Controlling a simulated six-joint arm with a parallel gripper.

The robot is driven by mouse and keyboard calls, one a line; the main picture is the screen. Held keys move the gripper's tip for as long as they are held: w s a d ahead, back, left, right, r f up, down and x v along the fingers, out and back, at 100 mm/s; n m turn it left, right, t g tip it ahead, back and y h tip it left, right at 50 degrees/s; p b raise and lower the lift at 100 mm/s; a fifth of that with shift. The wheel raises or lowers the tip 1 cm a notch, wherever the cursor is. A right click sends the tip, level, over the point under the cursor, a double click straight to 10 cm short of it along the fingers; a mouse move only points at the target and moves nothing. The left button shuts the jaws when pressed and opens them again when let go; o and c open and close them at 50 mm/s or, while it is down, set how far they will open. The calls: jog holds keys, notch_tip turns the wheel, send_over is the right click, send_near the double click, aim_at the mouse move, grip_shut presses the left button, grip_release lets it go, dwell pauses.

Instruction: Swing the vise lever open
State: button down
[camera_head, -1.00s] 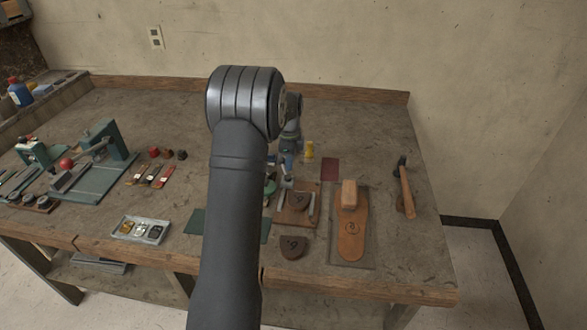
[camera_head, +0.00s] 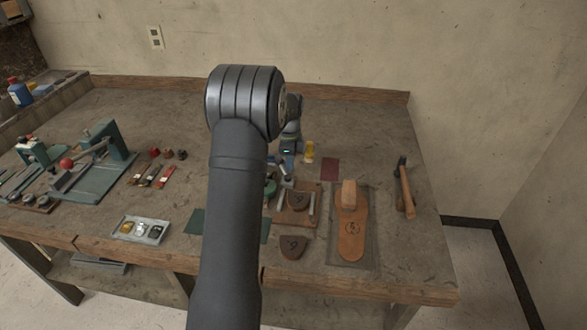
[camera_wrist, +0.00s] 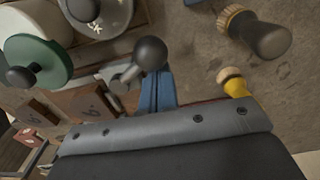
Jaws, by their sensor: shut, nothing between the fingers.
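In the wrist view, a grey lever with a dark ball knob (camera_wrist: 150,53) stands just beyond my fingertips; I take it for the vise lever. My gripper (camera_wrist: 158,88) shows as two blue fingers side by side, shut and empty. The fingers sit right by the knob; I cannot tell whether they touch it. In the head view, my gripper (camera_head: 287,160) is partly hidden behind my arm, above the brown board (camera_head: 283,217) with a dark leather piece between light bars. The lever is too small there to make out clearly.
A green disc with a dark knob (camera_wrist: 35,65) is left of the lever. A yellow-handled tool (camera_wrist: 234,82) and a dark-handled tool (camera_wrist: 258,32) lie to the right. In the head view, a tan sole (camera_head: 352,232) and hammer (camera_head: 405,187) are at right, a teal machine (camera_head: 105,170) at left.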

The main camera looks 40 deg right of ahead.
jog(key=shift+r, duration=0.1)
jog(key=shift+r, duration=2.95)
jog(key=shift+d, duration=0.1)
jog(key=s+d, duration=0.4)
jog(key=d, duration=0.1)
jog(key=shift+s, duration=0.2)
jog(key=shift+a, duration=0.1)
